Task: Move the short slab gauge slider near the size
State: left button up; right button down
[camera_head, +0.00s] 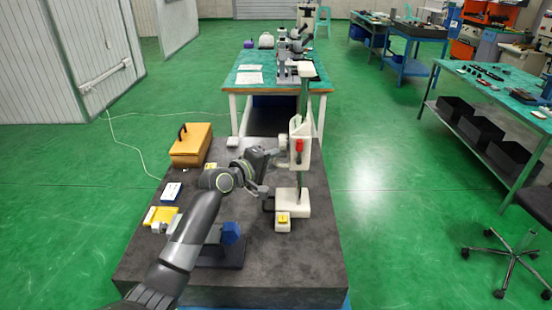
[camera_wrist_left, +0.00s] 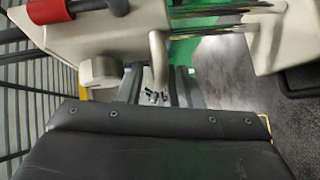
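A white height gauge stands on the dark slab, with a pale slider (camera_head: 301,148) partway up its column. The slider carries a red handle, and a small white block (camera_head: 283,142) sticks out on its left. My left gripper (camera_head: 273,160) is just left of the slider, close to it. In the left wrist view the slider body (camera_wrist_left: 110,30) fills the top, with its red part at upper left. The fingers of my left gripper (camera_wrist_left: 157,88) are apart, and a pale prong of the slider lies between them in the picture. Contact cannot be told. My right gripper is not in view.
The gauge's white base (camera_head: 292,203) and a small white-and-yellow block (camera_head: 283,222) stand on the slab (camera_head: 305,260). A yellow case (camera_head: 191,146), a blue piece (camera_head: 231,233) and small boxes lie to the left. A green-topped table (camera_head: 262,80) stands behind.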

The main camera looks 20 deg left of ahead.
pick_arm(q)
jog(key=shift+w, duration=0.1)
jog(key=shift+c, duration=0.3)
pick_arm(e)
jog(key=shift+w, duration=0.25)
pick_arm(q)
grip_shut()
